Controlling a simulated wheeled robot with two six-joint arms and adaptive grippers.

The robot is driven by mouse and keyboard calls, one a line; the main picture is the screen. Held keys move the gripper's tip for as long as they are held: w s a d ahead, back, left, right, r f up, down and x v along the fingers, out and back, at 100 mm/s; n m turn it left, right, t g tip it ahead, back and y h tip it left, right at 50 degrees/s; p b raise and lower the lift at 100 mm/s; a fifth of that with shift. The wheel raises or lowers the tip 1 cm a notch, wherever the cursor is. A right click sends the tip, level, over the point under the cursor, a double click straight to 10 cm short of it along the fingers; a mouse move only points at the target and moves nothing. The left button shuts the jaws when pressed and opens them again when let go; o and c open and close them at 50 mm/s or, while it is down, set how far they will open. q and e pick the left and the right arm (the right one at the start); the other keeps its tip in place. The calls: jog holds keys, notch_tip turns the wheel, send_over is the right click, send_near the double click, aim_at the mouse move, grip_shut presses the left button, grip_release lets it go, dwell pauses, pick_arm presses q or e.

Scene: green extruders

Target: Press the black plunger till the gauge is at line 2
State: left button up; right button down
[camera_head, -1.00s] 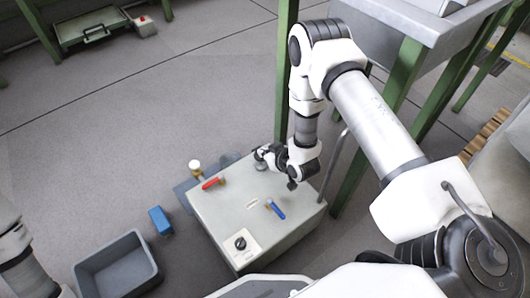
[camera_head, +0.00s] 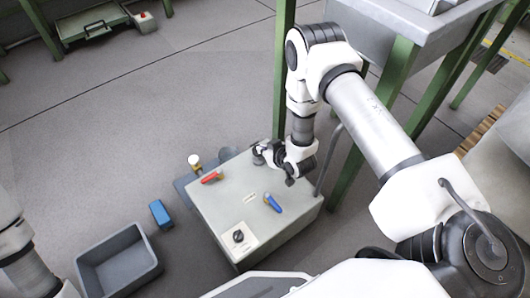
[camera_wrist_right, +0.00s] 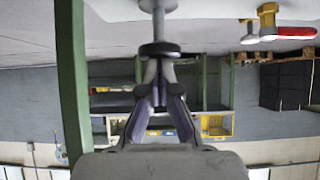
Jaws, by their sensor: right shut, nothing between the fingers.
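The black plunger (camera_wrist_right: 160,49) shows in the wrist view as a dark disc on a grey rod, with the box surface at the top of the picture. My right gripper (camera_wrist_right: 158,66) is shut and empty, its fingertips at the disc; whether they touch it I cannot tell. In the head view my right gripper (camera_head: 261,154) is over the far right part of the grey box (camera_head: 215,212) and hides the plunger. A small pale label (camera_head: 249,197) lies on the box top; I cannot read a gauge or line 2. My left gripper is out of view.
The box top carries a red lever (camera_head: 212,178), a blue lever (camera_head: 272,203) and a black dial (camera_head: 238,237). A brass valve with white knob (camera_head: 194,160) stands at its far left. A blue block (camera_head: 160,214) and grey bin (camera_head: 118,263) lie left. A green post (camera_head: 284,70) stands behind.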

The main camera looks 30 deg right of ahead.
pick_arm(q)
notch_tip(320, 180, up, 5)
jog(key=p, duration=0.3)
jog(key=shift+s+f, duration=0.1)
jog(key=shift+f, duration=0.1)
pick_arm(e)
jog(key=v, duration=1)
jog(key=shift+r, duration=0.25)
